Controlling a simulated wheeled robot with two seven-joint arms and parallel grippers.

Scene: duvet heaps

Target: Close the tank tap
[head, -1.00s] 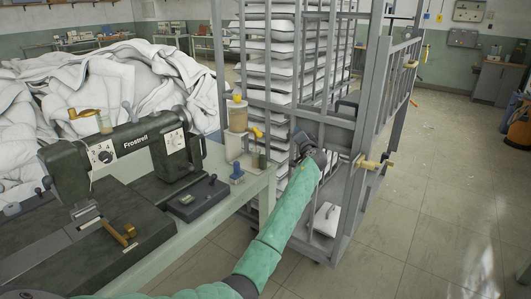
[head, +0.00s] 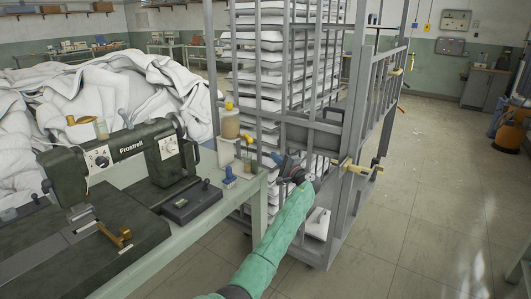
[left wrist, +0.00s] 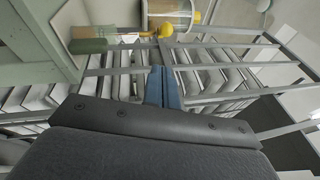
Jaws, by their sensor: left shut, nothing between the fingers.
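A small tan tank (head: 229,125) with a yellow cap stands at the far right end of the sewing table. Its yellow tap (head: 248,139) sticks out low on the side facing the rack. In the left wrist view the tank (left wrist: 168,14) is at the top, with the rounded yellow tap (left wrist: 167,29) below it. My left gripper (head: 276,158) is shut and empty, to the right of and below the tap in the head view, clear of it. In the left wrist view its blue fingertips (left wrist: 163,70) point up towards the tap. How far the tap is turned is unclear.
A grey metal rack (head: 290,135) with stacked white pads stands close behind and right of my left gripper. The sewing machine (head: 118,155) is on the table (head: 190,235), with a blue-handled item (head: 229,176) near its end. White duvets (head: 120,82) heap behind.

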